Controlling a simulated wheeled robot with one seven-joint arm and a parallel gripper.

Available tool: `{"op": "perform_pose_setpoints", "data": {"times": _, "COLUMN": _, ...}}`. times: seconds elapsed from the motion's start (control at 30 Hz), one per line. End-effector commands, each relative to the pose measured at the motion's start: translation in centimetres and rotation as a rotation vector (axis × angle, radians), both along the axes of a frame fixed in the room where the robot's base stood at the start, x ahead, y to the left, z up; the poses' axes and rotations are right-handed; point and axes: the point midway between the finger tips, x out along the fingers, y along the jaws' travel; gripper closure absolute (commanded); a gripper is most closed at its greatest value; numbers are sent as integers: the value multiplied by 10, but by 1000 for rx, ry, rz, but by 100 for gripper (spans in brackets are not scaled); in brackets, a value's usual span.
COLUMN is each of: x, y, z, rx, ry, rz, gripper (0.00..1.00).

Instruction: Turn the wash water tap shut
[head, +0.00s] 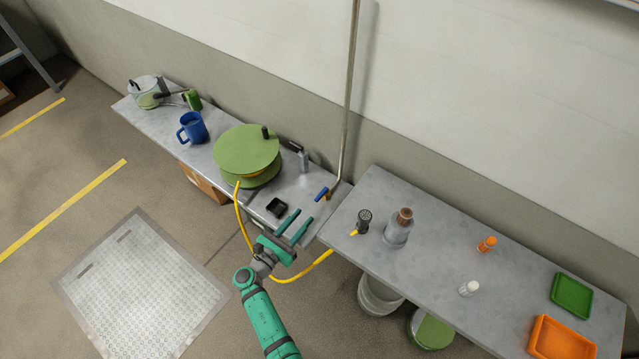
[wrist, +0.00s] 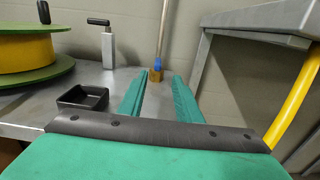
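The wash water tap is a small brass fitting with a blue handle (head: 321,194), low on the vertical metal pipe (head: 347,110) behind the left bench. In the wrist view the blue handle (wrist: 157,67) shows above the brass body (wrist: 154,76), straight ahead between my fingertips. My gripper (head: 305,215) has two green fingers spread apart with nothing between them. It is over the front right corner of the left bench, short of the tap and apart from it. In the wrist view the fingers (wrist: 159,82) point toward the tap.
A green reel (head: 246,149) with yellow hose (head: 240,215), a black tray (head: 276,207) and a grey block with a black handle (head: 303,160) are left of the tap. The right bench (head: 440,262) stands close on the right, with a spray head (head: 364,217) near its edge.

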Motion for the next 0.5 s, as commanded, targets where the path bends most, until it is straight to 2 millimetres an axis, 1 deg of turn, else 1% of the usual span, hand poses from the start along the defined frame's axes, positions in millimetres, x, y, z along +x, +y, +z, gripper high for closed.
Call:
{"op": "perform_pose_setpoints", "data": {"times": 0.13, "x": 5, "y": -3, "z": 1, "rx": -9, "ry": -1, "rz": -2, "gripper": 69}}
{"op": "perform_pose_setpoints", "data": {"times": 0.23, "x": 14, "y": -9, "z": 1, "rx": -9, "ry": -1, "rz": -1, "gripper": 69}}
{"op": "perform_pose_setpoints", "data": {"times": 0.5, "x": 52, "y": -36, "z": 1, "rx": -11, "ry": -1, "rz": 1, "gripper": 69}}
